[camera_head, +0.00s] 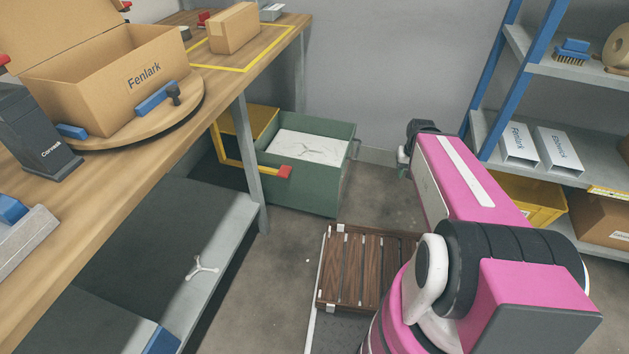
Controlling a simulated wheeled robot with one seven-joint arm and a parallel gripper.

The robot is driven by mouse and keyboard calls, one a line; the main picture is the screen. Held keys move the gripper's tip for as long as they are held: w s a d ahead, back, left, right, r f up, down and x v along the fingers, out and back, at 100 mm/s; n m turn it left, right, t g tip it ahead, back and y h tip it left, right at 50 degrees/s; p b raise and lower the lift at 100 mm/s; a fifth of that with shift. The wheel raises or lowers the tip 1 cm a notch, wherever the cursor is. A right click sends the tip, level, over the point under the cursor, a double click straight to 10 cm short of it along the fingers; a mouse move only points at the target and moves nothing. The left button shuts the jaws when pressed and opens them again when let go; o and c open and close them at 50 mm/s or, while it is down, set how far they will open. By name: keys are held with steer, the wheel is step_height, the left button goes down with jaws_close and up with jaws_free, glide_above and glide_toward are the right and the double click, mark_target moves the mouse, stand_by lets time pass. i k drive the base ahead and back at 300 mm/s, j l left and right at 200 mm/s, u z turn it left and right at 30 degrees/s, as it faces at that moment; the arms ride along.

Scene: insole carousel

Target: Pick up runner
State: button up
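No label in view names the runner, and I cannot tell for sure which thing it is. A small white three-armed piece (201,267) lies on the grey lower shelf (190,215) under the workbench. A similar three-armed shape shows faintly on the white surface inside the green crate (305,186) on the floor. My gripper (406,153) is at the far end of my pink arm, mostly hidden behind it, apart from the shelf piece and to the right of the crate. Its fingers are too small and covered to read.
An open Fenlark carton (105,85) stands on a round wooden turntable (178,118) on the workbench (110,185). A bench leg (250,160) stands between shelf and floor. A slatted wooden platform (352,268) is beside my arm. Blue-post shelving (489,80) is at right.

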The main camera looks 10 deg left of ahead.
mark_target(199, 269)
steer(key=k+l, duration=0.15)
steer(key=k+u, duration=0.1)
steer(key=u, duration=2.2)
steer(key=i+j+z, duration=0.1)
steer(key=i+j, duration=0.15)
steer(key=j, duration=0.3)
steer(key=z, duration=0.05)
